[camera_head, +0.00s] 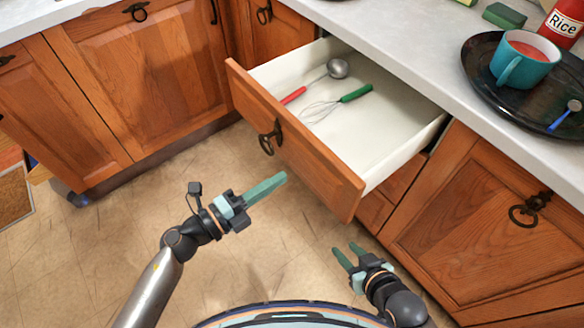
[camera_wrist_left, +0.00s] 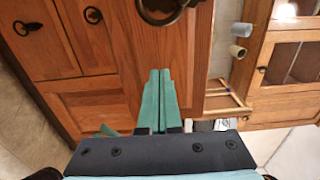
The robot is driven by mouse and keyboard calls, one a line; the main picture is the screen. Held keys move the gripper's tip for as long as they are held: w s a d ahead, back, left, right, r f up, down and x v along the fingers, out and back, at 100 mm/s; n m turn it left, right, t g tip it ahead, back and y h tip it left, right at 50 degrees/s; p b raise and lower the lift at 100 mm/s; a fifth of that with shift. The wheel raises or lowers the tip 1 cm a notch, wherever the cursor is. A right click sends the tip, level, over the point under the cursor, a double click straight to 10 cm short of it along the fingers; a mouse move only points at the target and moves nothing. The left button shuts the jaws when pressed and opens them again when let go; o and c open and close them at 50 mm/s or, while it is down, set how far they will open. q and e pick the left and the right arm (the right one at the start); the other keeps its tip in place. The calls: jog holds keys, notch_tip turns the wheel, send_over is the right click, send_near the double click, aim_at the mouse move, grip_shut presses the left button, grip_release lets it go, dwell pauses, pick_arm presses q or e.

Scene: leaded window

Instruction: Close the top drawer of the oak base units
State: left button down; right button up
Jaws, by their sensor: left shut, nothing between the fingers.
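The top drawer (camera_head: 290,135) of the oak base units stands pulled well out in the head view. Its wooden front has a dark ring handle (camera_head: 270,138). A ladle with a red handle (camera_head: 318,82) and a whisk with a green handle (camera_head: 338,103) lie inside. My left gripper (camera_head: 282,178) is shut and empty, in front of the drawer front and apart from it in the head view. In the left wrist view its closed fingers (camera_wrist_left: 158,95) point toward the wooden front below the ring handle (camera_wrist_left: 165,8). My right gripper (camera_head: 350,252) is open and empty, below the drawer's near right corner.
The worktop (camera_head: 400,50) above holds a black tray (camera_head: 490,95) with a teal mug (camera_head: 525,60), and a red rice container (camera_head: 566,22). A closed cabinet door (camera_head: 480,220) is at right. Closed cabinets (camera_head: 140,75) stand at left. The floor (camera_head: 110,250) at lower left is clear.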

aim_at(304, 164)
pick_arm(q)
jog(key=shift+x, duration=2.35)
pick_arm(e)
jog(key=shift+f, duration=0.15)
